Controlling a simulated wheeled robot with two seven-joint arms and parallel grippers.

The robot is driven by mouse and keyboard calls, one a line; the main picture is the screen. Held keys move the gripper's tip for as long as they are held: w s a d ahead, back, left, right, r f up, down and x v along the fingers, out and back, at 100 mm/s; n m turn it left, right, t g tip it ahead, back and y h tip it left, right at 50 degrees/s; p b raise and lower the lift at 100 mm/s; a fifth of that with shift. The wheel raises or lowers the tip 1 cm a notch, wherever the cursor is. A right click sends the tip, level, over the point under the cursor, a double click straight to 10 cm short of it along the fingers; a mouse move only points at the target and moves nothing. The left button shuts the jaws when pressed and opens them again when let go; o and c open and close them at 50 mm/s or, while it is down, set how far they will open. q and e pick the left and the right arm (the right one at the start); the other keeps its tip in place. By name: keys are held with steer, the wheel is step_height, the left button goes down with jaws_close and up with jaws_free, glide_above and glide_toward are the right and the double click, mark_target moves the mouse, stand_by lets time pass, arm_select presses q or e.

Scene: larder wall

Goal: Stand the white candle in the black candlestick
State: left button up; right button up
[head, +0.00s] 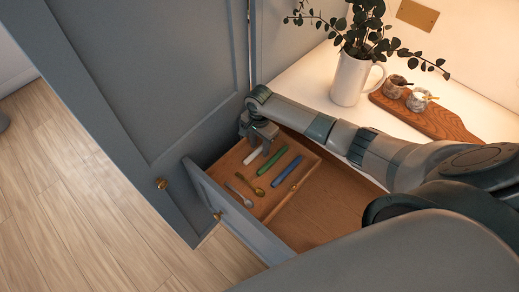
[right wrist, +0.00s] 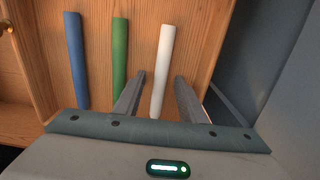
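The white candle (head: 252,156) lies in the open drawer at its far left end, partly covered by my right gripper in the head view. My right gripper (head: 262,146) is over the drawer, pointing down. In the right wrist view its two fingers (right wrist: 160,76) are apart, and the white candle (right wrist: 164,60) shows between them; I cannot tell the height gap, and no grip is visible. A green candle (head: 271,160) and a blue candle (head: 287,170) lie beside it. The black candlestick is not in view. My left gripper is not in view.
Two spoons (head: 251,185) lie in the same drawer compartment (head: 267,211). A tall grey door (head: 150,75) stands open left of the drawer. On the white counter (head: 313,82) are a white jug (head: 349,80) of leaves and a wooden board (head: 434,119) with two small pots.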

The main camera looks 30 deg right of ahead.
mark_target(261, 150)
jaws_close()
steer(key=shift+r, duration=0.1)
stand_by(0.6)
steer(key=shift+r, duration=0.5)
steer(key=r, duration=0.1)
steer(key=r+b, duration=0.1)
steer(key=r, duration=0.1)
steer(key=shift+s, duration=0.35)
steer(key=s+r+b, duration=0.1)
steer(key=s+r, duration=0.5)
steer(key=s, duration=0.5)
steer(key=shift+d+r+b, duration=0.35)
steer(key=shift+r+b, duration=0.05)
steer(key=shift+w+a, duration=0.1)
